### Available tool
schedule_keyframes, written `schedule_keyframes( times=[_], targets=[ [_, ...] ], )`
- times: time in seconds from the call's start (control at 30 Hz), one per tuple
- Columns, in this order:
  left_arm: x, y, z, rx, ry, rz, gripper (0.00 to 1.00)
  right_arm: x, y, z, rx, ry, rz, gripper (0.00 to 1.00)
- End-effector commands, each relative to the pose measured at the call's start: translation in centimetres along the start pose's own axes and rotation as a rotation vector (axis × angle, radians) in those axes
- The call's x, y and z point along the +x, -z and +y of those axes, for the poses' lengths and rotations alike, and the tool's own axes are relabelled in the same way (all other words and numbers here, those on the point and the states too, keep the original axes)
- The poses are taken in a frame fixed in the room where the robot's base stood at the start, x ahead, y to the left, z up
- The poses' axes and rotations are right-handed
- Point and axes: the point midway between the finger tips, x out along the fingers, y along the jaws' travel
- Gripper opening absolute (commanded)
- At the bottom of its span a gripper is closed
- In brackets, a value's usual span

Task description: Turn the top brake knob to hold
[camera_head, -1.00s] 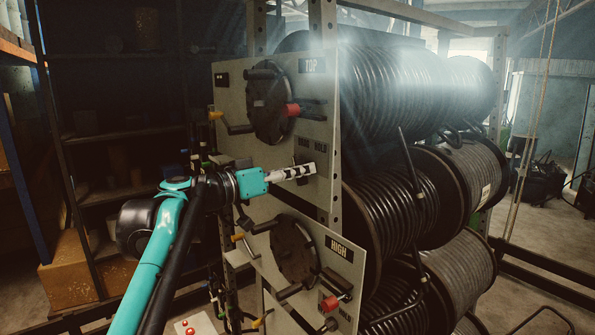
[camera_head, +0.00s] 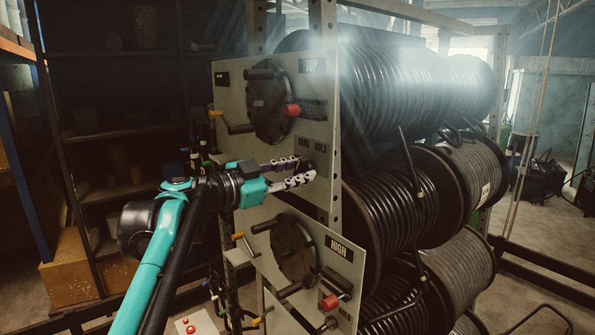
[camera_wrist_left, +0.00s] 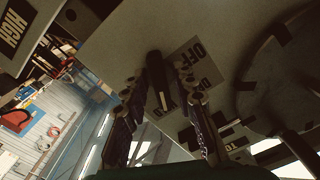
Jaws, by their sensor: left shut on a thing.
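The grey upper panel (camera_head: 230,103) is marked TOP and carries a dark round disc (camera_head: 268,103). Below the disc is a small label with HOLD at its right side (camera_head: 312,143). The top brake knob (camera_wrist_left: 156,76) is a dark bar-shaped handle on this panel, seen between my fingers in the left wrist view. My left gripper (camera_head: 306,170) reaches in from the left, just below the label, and is shut on the knob. Its fingers partly hide the knob in the head view. I cannot read the knob's exact setting. My right gripper is not in view.
A lower panel (camera_head: 345,262) marked HIGH has a similar disc and a red knob (camera_head: 330,302). Hose reels (camera_head: 395,95) fill the rack behind. Dark shelves stand at left.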

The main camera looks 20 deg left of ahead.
Motion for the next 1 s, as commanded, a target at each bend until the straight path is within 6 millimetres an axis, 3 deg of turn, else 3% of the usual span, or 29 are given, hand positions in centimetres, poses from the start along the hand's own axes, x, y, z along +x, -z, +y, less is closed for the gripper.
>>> schedule_keyframes(
  times=[0.7, 0.73, 1.0],
  targets=[
    [0.00, 0.04, -0.02, 0.074, 0.000, 0.001, 0.00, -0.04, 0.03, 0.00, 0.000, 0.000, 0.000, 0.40],
    [0.00, 0.03, -0.02, 0.073, 0.000, 0.001, 0.34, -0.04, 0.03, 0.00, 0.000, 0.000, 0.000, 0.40],
    [-0.02, 0.02, -0.01, 0.073, 0.000, 0.000, 0.34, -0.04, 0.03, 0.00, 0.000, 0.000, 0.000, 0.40]
  ],
)
